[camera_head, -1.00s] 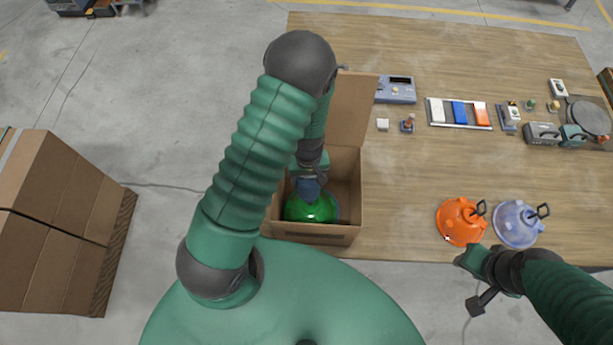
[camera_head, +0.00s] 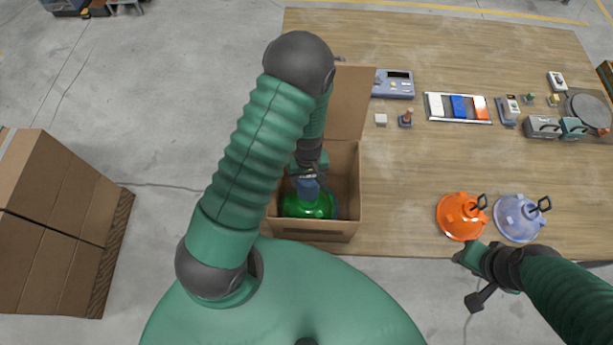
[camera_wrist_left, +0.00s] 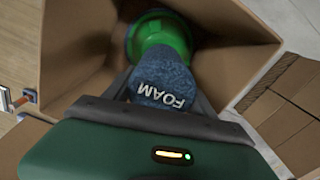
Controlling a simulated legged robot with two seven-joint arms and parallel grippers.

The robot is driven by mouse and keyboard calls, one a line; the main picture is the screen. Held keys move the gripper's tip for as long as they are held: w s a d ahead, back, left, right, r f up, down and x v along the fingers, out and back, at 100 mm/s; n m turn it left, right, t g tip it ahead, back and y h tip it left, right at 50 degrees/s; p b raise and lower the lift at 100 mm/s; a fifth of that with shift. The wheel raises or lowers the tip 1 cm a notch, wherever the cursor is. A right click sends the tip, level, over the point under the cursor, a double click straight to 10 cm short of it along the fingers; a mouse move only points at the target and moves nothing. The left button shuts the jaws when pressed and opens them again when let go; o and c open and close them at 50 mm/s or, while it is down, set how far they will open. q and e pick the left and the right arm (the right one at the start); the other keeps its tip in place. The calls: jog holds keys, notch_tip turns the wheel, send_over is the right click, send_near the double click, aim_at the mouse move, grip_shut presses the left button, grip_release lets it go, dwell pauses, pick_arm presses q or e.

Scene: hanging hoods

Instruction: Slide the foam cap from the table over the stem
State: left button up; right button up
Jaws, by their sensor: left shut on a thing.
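My left gripper (camera_head: 307,178) is inside the open cardboard box (camera_head: 318,232), shut on the blue foam cap (camera_head: 308,190). In the left wrist view the foam cap (camera_wrist_left: 165,82) reads FOAM and sits between the dark fingers (camera_wrist_left: 160,100). A green hood (camera_head: 312,207) lies in the box below the cap and also shows in the wrist view (camera_wrist_left: 160,36). The cap overlaps the hood's top in both views. The stem is hidden, so I cannot tell whether the cap is around it. My right gripper (camera_head: 470,277) is open and empty at the table's front edge.
An orange hood (camera_head: 460,217) and a pale blue hood (camera_head: 518,219) with hooks stand near my right gripper. A tray of coloured blocks (camera_head: 458,108) and small devices sit farther back on the wooden table (camera_head: 410,180). The box's raised flap (camera_head: 352,100) stands behind my left gripper.

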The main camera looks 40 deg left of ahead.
pick_arm(q)
jog(key=shift+d, duration=0.1)
jog(key=shift+f+b, duration=1.4)
jog(key=shift+f, duration=0.3)
jog(key=shift+f+b, duration=1)
jog(key=shift+f, duration=0.25)
